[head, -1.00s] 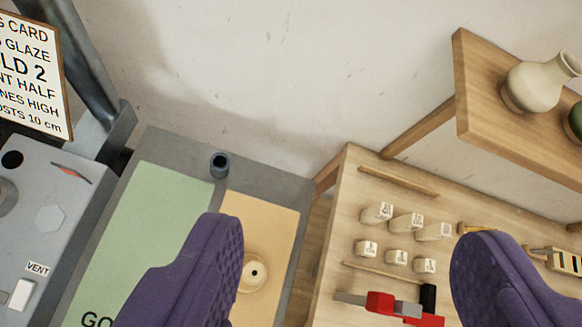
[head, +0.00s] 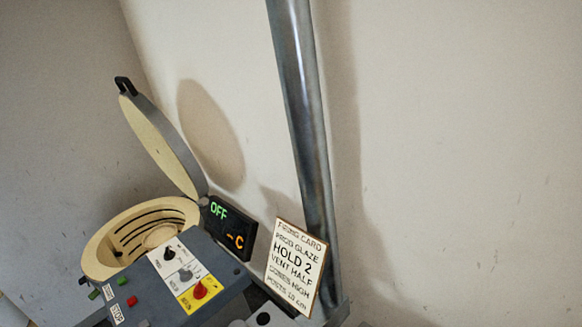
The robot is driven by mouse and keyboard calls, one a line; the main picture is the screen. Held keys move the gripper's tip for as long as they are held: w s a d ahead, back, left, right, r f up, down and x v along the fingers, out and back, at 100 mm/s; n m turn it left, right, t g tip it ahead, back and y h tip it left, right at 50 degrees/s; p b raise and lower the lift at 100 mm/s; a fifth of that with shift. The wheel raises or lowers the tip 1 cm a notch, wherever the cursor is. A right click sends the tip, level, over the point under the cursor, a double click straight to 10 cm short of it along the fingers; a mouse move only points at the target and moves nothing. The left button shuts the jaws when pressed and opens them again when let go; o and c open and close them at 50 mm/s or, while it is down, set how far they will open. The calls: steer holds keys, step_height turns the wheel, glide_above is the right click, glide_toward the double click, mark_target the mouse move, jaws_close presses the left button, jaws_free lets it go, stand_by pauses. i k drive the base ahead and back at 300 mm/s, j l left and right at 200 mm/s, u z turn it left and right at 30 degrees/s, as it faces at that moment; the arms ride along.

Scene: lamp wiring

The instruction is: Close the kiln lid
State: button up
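The kiln (head: 95,262) stands at the lower left in the head view, its round cream chamber open, with dark heating grooves inside. Its lid (head: 165,143) stands raised and tilted, hinged at the right rear of the chamber. The lid has a cream inner face and a grey rim. A black handle (head: 124,85) sits at the lid's upper end. My gripper is out of the picture, so its opening and whether it holds anything are hidden.
A grey control panel (head: 222,275) with red and green buttons and knobs adjoins the kiln. A display (head: 230,226) reads OFF and C. A firing card (head: 294,268) stands beside a metal pipe (head: 305,130). Bare wall fills the right side.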

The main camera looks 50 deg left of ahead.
mark_target(162, 141)
steer(key=u, duration=2.1)
steer(key=j+u, duration=0.1)
steer(key=j, duration=0.15)
steer(key=i+j+u, duration=0.5)
steer(key=i+j, duration=0.35)
steer(key=i+j+u, duration=0.35)
steer(key=i+j, duration=0.2)
steer(key=i, duration=0.2)
steer(key=i+z, duration=0.3)
steer(key=i, duration=0.3)
steer(key=i+j+z, duration=0.25)
steer(key=i, duration=0.35)
steer(key=i+l+z, duration=0.25)
steer(key=z, duration=0.2)
steer(key=i+z, duration=0.9)
steer(key=k, duration=0.05)
